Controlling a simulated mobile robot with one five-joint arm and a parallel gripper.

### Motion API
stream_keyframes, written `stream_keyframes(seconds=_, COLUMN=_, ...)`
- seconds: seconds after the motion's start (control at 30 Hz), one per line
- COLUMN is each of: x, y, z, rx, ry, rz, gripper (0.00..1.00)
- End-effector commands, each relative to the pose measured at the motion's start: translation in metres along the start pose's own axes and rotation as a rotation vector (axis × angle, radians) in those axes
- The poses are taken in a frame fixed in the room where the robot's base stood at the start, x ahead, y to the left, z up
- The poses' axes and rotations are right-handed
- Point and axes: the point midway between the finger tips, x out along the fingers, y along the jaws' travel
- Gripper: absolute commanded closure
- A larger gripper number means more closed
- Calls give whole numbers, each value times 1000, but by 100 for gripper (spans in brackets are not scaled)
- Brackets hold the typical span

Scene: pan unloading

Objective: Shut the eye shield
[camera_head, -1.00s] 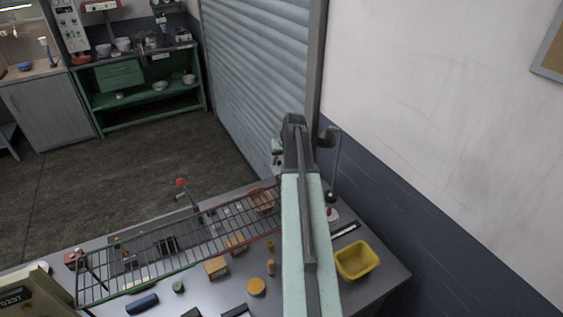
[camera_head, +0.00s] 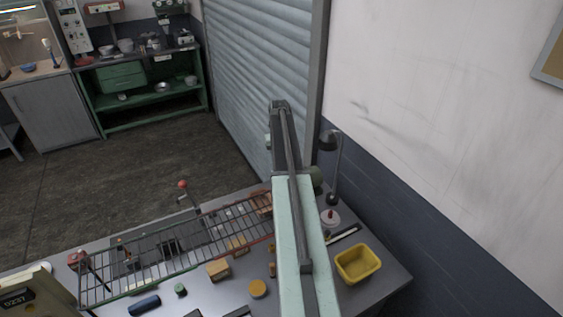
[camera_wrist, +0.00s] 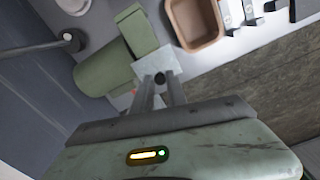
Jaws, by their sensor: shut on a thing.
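In the wrist view, a green machine with rounded housings (camera_wrist: 106,68) stands on the bench. A pale, flat plate (camera_wrist: 168,60), which looks like the eye shield, sits at its side with a small dark knob (camera_wrist: 160,78). My gripper (camera_wrist: 159,82) has its two fingers closed in at this knob and appears to hold it. The fingers cover part of the plate, so its exact tilt is unclear. In the head view, my arm hides the gripper and the shield. Only a bit of the green machine (camera_head: 317,180) shows right of the arm.
A wire rack (camera_head: 175,250) lies along the bench with small blocks around it. A yellow tub (camera_head: 358,264) is at the right. A dark lamp (camera_head: 334,165) stands near the wall. In the wrist view, a brown tray (camera_wrist: 219,20) is beside the machine.

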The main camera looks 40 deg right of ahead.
Motion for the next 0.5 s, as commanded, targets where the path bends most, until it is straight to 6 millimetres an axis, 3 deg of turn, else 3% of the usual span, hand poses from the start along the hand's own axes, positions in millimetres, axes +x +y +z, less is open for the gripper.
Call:
stream_keyframes(seconds=0.17, x=0, y=1, z=2, rx=1, ry=-2, rz=2, gripper=100)
stream_keyframes(seconds=0.2, x=0, y=1, z=2, rx=1, ry=-2, rz=2, gripper=74)
stream_keyframes(seconds=0.27, x=0, y=1, z=2, rx=1, ry=-1, rz=1, gripper=61)
stream_keyframes(seconds=0.5, x=0, y=0, z=1, rx=0, ry=0, rz=0, gripper=61)
